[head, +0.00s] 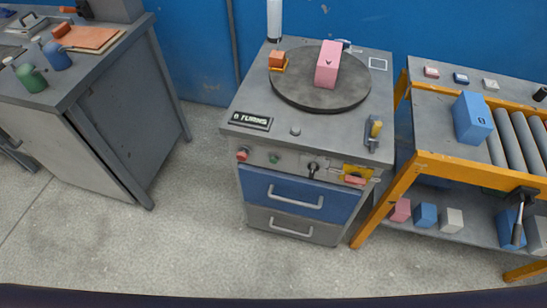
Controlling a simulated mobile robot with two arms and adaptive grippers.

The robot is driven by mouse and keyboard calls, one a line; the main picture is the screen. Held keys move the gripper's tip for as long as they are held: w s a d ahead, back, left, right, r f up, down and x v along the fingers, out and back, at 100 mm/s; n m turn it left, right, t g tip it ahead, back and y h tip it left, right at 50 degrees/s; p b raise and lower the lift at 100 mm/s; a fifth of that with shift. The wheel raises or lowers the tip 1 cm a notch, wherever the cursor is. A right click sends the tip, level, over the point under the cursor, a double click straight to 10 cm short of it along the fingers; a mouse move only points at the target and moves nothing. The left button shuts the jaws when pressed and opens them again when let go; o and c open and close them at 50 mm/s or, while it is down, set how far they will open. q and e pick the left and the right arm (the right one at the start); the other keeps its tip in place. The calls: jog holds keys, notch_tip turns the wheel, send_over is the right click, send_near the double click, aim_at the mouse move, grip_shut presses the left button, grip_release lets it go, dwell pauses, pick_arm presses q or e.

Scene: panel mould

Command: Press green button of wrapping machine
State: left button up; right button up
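The wrapping machine (309,120) stands at the centre of the head view, a grey cabinet with a blue drawer and a grey drawer. Its green button (274,158) is on the front panel, between a red button (242,154) on the left and a black-handled switch (312,168) on the right. A dark round turntable (300,93) on top carries a pink block (328,64) and a small orange block (277,59). Neither of my grippers is in the head view.
A grey workbench (128,45) with bottles and an orange board is at left. A yellow-framed roller table (420,160) with a blue block (472,118) stands close on the machine's right. Coloured blocks lie on its lower shelf. The floor (150,250) in front is clear.

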dwell(0.3)
pick_arm(q)
grip_shut()
dwell(1.2)
